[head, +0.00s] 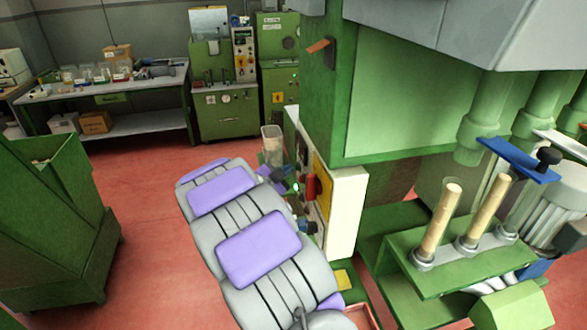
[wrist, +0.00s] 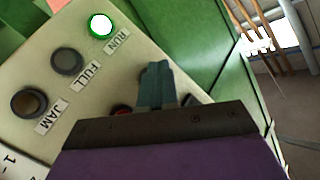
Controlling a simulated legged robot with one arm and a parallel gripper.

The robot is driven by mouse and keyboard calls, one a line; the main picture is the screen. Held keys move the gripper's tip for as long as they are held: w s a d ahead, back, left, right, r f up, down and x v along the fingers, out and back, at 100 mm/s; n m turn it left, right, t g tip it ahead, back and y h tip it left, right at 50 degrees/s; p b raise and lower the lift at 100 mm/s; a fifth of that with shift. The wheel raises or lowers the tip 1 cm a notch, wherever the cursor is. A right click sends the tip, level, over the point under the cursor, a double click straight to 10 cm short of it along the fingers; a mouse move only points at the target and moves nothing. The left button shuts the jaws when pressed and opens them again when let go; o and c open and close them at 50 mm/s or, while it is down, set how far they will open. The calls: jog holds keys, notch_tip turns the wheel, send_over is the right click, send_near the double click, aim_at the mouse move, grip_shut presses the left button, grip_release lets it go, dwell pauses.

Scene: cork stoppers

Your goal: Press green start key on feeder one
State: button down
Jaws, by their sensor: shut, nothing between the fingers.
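My gripper (wrist: 157,72) is shut and empty, its teal-grey fingers together in front of a cream control panel (wrist: 85,95) in the wrist view. The panel carries a lit green-white RUN lamp (wrist: 100,26), a dark FULL lamp (wrist: 67,61) and a dark JAM lamp (wrist: 28,103). A bit of a red button (wrist: 122,110) shows beside the fingers. No green key is clearly visible; my fingers and wrist cover part of the panel. I cannot tell whether the fingertips touch it. In the head view, my purple-padded arm reaches to the panel side of the green machine (head: 410,100).
Wooden-coloured rods (head: 440,222) stand on a green fixture at right. A red handle-like part (head: 311,187) and a yellow plate (head: 322,180) are by the panel. A workbench (head: 115,85) stands at the back, a green bin (head: 55,215) at left, with open red floor (head: 140,170) between.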

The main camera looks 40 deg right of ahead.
jog(key=shift+a, duration=0.1)
jog(key=shift+w+a+p, duration=0.35)
jog(key=shift+a+p, duration=0.15)
jog(key=shift+a, duration=0.15)
jog(key=shift+w+a+p, duration=0.35)
jog(key=shift+a+p, duration=0.1)
jog(key=shift+a, duration=0.3)
jog(key=shift+w+a+p, duration=0.4)
jog(key=shift+a, duration=0.4)
jog(key=shift+w+a+p, duration=0.35)
jog(key=shift+a+p, duration=0.1)
jog(key=shift+a, duration=0.3)
